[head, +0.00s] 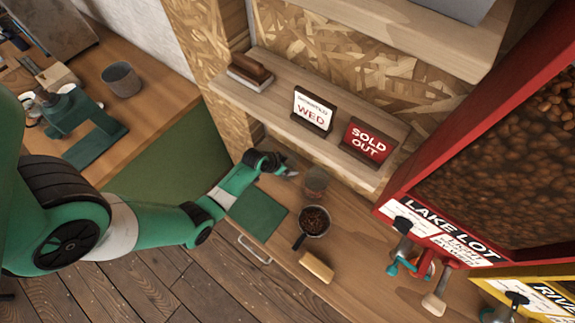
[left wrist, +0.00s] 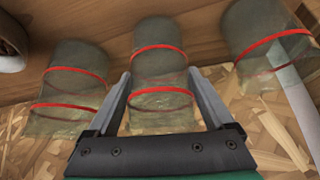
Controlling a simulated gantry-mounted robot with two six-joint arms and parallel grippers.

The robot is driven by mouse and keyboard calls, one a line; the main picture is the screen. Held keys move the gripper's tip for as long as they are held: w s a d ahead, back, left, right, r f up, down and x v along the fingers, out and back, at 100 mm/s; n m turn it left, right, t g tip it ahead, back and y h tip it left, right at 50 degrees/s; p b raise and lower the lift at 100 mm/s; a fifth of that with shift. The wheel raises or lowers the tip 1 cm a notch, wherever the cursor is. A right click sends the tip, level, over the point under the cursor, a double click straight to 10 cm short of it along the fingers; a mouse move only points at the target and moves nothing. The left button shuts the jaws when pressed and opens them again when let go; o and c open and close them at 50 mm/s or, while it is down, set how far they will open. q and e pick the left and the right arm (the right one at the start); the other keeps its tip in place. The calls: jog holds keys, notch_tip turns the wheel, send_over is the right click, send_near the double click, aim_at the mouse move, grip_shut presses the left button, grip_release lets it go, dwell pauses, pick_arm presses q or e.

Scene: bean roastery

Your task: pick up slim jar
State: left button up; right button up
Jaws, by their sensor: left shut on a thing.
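Three clear jars with red bands show in the left wrist view. The middle one, the slim jar (left wrist: 160,65), sits between the two fingers of my left gripper (left wrist: 159,80), which is shut on it. In the head view my left gripper (head: 288,172) is low at the back of the counter, partly under the shelf. A clear jar (head: 316,181) shows just right of it there; I cannot tell which of the three it is. My right gripper is not in view.
Other jars stand close on both sides, a left jar (left wrist: 70,80) and a right jar (left wrist: 262,45). A pan of beans (head: 314,221) and a wooden block (head: 316,267) lie on the counter. The sign shelf (head: 290,127) overhangs the spot.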

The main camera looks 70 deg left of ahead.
aim_at(294, 161)
pick_arm(q)
jog(key=shift+r+p, duration=0.5)
jog(key=shift+r, duration=0.05)
notch_tip(294, 161, up, 3)
jog(key=shift+p, duration=1.25)
jog(key=s+d+r+p, duration=0.1)
jog(key=d+r+p, duration=0.2)
jog(key=d, duration=0.1)
jog(key=s+d+r+p, duration=0.1)
jog(key=d+r+p, duration=0.2)
jog(key=d, duration=0.2)
jog(key=s+d+r+p, duration=0.1)
jog(key=d+r+p, duration=0.2)
jog(key=d, duration=0.1)
jog(key=shift+d, duration=0.35)
